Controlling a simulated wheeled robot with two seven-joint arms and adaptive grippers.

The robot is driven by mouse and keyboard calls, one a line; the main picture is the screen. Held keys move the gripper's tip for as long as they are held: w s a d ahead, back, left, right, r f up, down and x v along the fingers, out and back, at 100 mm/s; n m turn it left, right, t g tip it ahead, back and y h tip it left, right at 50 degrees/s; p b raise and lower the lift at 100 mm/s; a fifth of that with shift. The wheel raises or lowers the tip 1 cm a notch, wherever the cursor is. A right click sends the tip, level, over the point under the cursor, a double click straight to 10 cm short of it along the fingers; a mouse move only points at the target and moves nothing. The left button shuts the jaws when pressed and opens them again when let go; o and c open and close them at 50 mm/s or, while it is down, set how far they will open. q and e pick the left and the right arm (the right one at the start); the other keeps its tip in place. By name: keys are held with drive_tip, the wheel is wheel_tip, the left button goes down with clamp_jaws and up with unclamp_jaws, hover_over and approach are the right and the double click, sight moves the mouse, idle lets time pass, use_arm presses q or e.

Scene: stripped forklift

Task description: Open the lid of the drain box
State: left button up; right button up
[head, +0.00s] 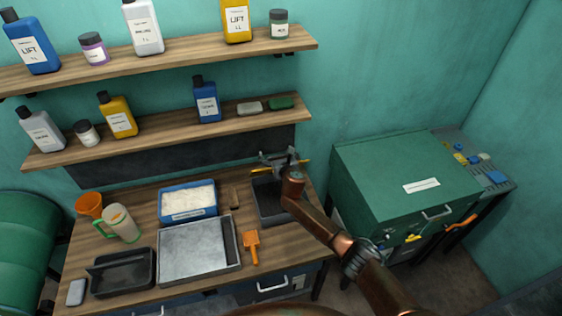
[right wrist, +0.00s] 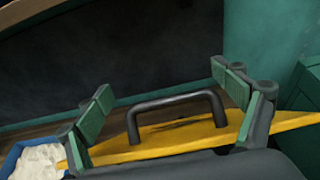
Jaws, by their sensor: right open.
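A dark grey box (head: 268,203) stands at the right end of the workbench. A yellow lid-like panel (head: 257,172) shows as a thin strip at its back edge, partly hidden behind my right gripper (head: 279,160). In the right wrist view the yellow panel (right wrist: 185,138) carries a black loop handle (right wrist: 175,103). My right gripper (right wrist: 168,110) is open, with its green-padded fingers on either side of the handle. I cannot tell whether they touch it. The panel's exact tilt is unclear. My left gripper is not in view.
A blue tray of white granules (head: 188,200), a grey metal tray (head: 198,250) and an orange scoop (head: 251,245) lie left of the box. Shelves with bottles (head: 165,128) hang above. A green cabinet (head: 400,180) stands to the right.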

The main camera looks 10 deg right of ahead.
drive_tip(key=v, duration=0.8)
drive_tip(key=shift+s, duration=0.15)
